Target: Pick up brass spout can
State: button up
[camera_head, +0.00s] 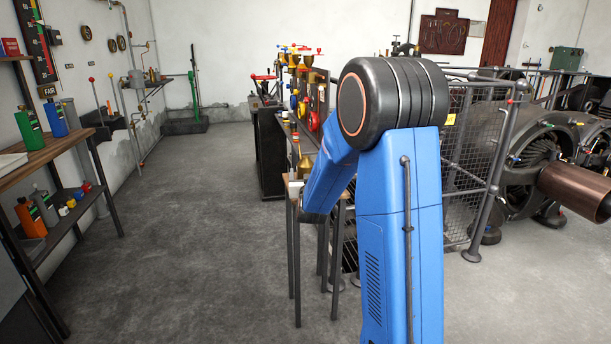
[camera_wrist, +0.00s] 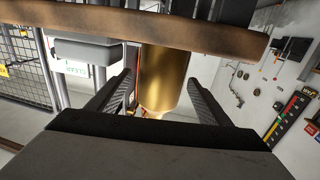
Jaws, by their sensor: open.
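The brass spout can (camera_wrist: 164,78) is a shiny gold cylinder in the middle of the wrist view. My gripper (camera_wrist: 160,82) is open, with one dark ribbed finger on each side of the can. Gaps show beside the can, and I cannot tell whether either finger touches it. The can meets a brown wooden edge (camera_wrist: 190,35) at the top of the wrist view, which seems turned over. In the head view, a brass shape (camera_head: 306,166), likely the can, shows on a small stand (camera_head: 293,187), partly behind my blue arm. My gripper is hidden there.
A grey box (camera_wrist: 85,52) and wire mesh fence (camera_wrist: 18,65) show beside the can in the wrist view. A shelf (camera_head: 50,152) with bottles stands at left in the head view. Cluttered benches and dynamo machinery (camera_head: 540,150) lie beyond. The left floor is clear.

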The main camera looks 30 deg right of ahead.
jog(key=shift+x, duration=1)
jog(key=c, duration=1.4)
jog(key=shift+r, duration=0.1)
notch_tip(320, 180, up, 10)
jog(key=shift+f, duration=0.1)
